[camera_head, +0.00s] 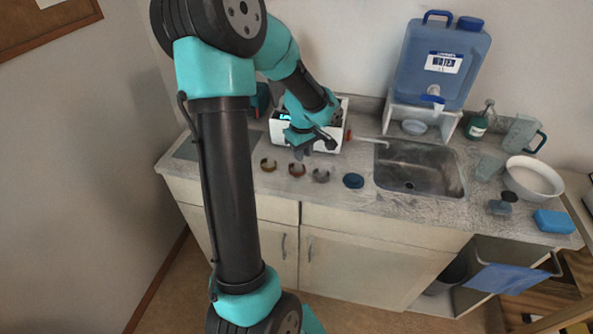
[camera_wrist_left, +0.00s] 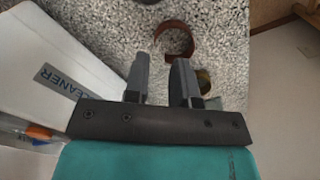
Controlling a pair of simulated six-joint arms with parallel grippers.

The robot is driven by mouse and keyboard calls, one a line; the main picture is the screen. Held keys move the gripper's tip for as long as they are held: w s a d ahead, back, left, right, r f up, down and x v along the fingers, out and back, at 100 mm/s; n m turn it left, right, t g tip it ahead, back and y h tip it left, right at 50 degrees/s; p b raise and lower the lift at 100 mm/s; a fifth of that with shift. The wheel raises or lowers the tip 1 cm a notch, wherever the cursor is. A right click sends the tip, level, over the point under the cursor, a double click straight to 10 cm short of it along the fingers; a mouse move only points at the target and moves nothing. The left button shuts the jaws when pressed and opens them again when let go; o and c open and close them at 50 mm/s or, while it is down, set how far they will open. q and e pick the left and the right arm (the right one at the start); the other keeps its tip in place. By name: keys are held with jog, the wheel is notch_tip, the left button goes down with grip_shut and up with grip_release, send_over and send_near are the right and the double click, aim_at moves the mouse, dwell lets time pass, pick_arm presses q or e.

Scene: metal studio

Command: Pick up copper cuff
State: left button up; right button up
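The copper cuff (camera_head: 297,170) is a reddish-brown open ring on the counter, between a brass-coloured cuff (camera_head: 268,165) on its left and a grey cuff (camera_head: 320,175) on its right. In the left wrist view the copper cuff (camera_wrist_left: 178,38) lies on the speckled counter just beyond the fingertips, whole and not between them. The brass-coloured cuff (camera_wrist_left: 203,80) is partly hidden by the right-hand finger there. My left gripper (camera_head: 314,148) is above the counter by the cuffs; in the wrist view its fingers (camera_wrist_left: 162,66) are apart with nothing between them. My right gripper is out of view.
A white cleaner box (camera_wrist_left: 62,70) stands close on the left in the wrist view. In the head view, a dark blue round item (camera_head: 353,181) lies right of the cuffs, before the sink (camera_head: 420,170). A water container (camera_head: 442,65) stands behind the sink.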

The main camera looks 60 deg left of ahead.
aim_at(302, 169)
pick_arm(q)
notch_tip(302, 169, down, 5)
jog(key=shift+a, duration=0.1)
dwell(0.6)
grip_shut()
